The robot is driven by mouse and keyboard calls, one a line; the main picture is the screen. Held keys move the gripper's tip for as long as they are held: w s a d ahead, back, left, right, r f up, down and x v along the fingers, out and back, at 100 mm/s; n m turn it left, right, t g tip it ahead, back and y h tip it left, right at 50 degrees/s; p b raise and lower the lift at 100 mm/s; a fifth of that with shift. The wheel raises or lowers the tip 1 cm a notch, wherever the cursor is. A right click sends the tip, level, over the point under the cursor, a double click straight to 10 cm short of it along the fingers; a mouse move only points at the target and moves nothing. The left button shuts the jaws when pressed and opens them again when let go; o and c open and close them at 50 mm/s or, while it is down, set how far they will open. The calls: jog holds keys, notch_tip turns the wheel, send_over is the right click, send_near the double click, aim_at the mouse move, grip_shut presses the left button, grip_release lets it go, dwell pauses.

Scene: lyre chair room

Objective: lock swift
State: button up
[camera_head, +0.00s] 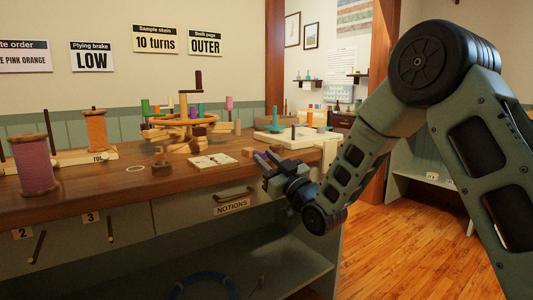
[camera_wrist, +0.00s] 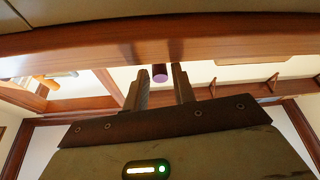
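The swift (camera_head: 186,132) is a round wooden frame with spokes and upright coloured pegs, standing on the workbench left of my gripper. A dark brown upright piece rises at its middle. Its locking part is too small to tell. My gripper (camera_head: 264,166) is at the bench's front edge, right of the swift and apart from it.
The workbench (camera_head: 105,203) carries a pink spool (camera_head: 35,165), an orange spool (camera_head: 96,131), a white card (camera_head: 212,161) and small wooden blocks (camera_head: 161,165). A pale board (camera_head: 297,134) with pegs lies behind my gripper. The NOTIONS drawer (camera_head: 232,203) is below the bench top. Open floor lies right.

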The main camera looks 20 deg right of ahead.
jog(key=shift+w+a, duration=0.1)
jog(key=shift+w, duration=0.05)
grip_shut()
jog(key=shift+r, duration=0.15)
